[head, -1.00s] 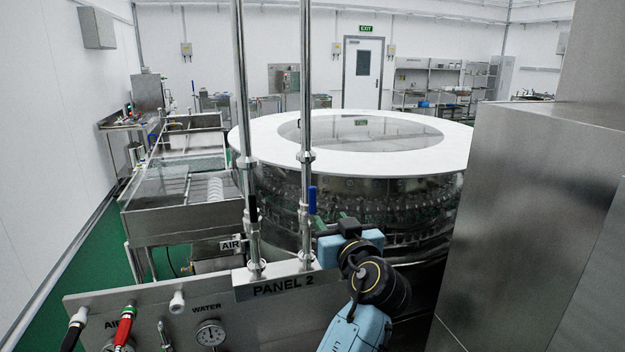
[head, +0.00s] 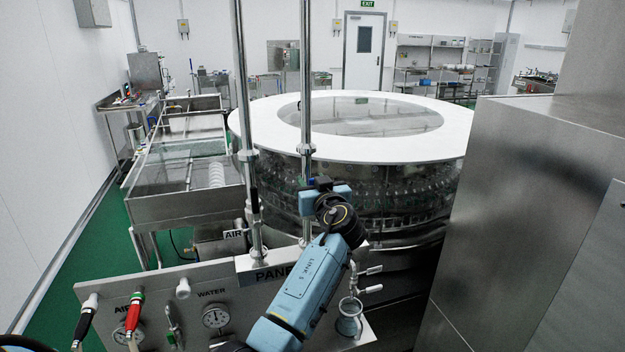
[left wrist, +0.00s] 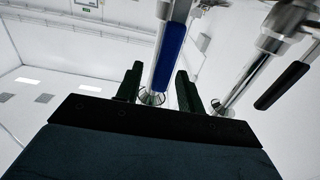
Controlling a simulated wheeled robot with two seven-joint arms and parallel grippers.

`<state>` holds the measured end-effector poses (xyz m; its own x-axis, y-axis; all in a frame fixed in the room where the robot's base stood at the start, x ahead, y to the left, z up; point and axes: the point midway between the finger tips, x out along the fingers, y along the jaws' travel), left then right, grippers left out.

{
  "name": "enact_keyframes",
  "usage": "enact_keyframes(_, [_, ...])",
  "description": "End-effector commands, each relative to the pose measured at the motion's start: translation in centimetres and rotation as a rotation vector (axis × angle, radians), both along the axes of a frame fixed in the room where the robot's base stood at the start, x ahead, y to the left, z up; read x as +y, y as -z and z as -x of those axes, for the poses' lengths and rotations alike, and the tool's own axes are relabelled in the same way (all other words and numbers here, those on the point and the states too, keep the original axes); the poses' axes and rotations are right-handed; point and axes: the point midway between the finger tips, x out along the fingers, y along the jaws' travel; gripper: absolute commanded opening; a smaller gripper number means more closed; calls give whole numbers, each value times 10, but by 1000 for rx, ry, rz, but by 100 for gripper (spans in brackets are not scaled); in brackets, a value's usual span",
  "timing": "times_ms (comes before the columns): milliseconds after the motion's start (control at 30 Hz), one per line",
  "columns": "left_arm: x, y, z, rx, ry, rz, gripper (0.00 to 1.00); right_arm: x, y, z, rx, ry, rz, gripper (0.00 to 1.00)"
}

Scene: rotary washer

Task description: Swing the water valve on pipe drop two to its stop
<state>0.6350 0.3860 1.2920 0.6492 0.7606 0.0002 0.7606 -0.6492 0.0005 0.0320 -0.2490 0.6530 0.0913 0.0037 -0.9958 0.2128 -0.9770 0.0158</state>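Two steel pipes rise from Panel 2. The right pipe (head: 305,90) carries the water valve, whose blue lever (left wrist: 170,55) shows in the left wrist view. In the head view that lever is hidden behind my left gripper (head: 319,183). In the left wrist view the gripper's fingers (left wrist: 158,72) stand apart, one on each side of the lever's lower end, with gaps visible. Contact cannot be told. The lever hangs down along its pipe. My right gripper is not in view.
A black lever (left wrist: 283,86) hangs on the neighbouring left pipe (head: 242,90). Behind stands the round washer with a white rim (head: 260,130). A steel cabinet (head: 530,220) closes off the right side. The panel (head: 195,290) with hoses and a gauge (head: 215,317) lies below.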

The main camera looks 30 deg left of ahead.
Motion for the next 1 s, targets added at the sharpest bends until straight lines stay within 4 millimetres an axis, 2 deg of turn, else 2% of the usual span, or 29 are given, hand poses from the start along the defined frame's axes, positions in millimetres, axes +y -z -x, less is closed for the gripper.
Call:
enact_keyframes(267, [1,0,-1,0,0,0,38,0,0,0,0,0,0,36])
enact_keyframes(567, [1,0,-1,0,0,0,2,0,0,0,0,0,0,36])
enact_keyframes(600, [1,0,-1,0,0,0,0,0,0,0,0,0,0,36])
enact_keyframes(1000, [-4,2,-4,15,6,-12,0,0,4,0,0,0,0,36])
